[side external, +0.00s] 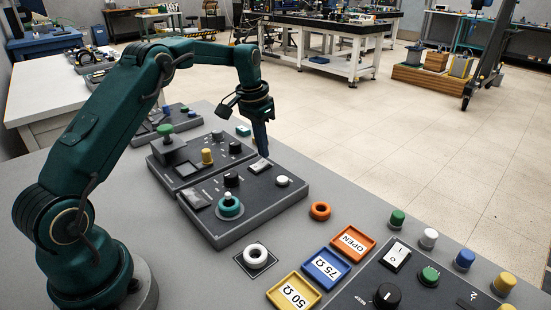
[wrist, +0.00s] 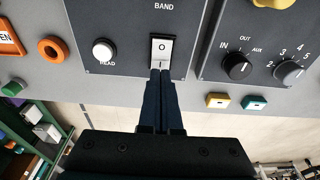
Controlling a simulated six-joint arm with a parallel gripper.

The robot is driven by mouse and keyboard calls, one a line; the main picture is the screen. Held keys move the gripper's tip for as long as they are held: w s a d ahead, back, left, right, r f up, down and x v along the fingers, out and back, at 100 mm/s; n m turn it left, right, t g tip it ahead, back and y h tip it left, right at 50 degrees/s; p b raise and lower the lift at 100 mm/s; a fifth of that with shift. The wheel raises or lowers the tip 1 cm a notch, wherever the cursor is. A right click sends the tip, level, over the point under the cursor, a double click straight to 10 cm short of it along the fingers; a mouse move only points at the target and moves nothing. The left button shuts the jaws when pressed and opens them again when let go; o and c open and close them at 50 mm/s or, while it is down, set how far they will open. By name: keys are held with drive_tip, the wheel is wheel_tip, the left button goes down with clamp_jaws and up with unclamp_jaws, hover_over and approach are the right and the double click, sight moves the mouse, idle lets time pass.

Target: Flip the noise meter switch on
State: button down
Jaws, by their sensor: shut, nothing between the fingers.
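A white rocker switch marked O and I (wrist: 161,48) sits on a dark instrument panel (wrist: 115,38) with the labels BAND and READ. The switch also shows in the side view (side external: 260,166), near the back edge of that panel (side external: 262,205). My gripper (wrist: 161,73) is shut and empty, pointing down. Its fingertips are at the I end of the switch and cover part of its lower edge. In the side view, my gripper (side external: 265,155) is right at the switch. I cannot tell whether it touches, or which way the rocker is tipped.
A white READ button (wrist: 103,50) is beside the switch. A black knob (side external: 231,179) and a teal ring on a post (side external: 230,206) stand on the same panel. A second panel (wrist: 262,45) with knobs is close by. An orange ring (side external: 320,210) and labelled trays (side external: 326,268) lie on the bench.

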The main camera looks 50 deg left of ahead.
sight(263, 162)
drive_tip(key=shift+f, duration=0.85)
idle(0.3)
drive_tip(key=shift+r, duration=3.55)
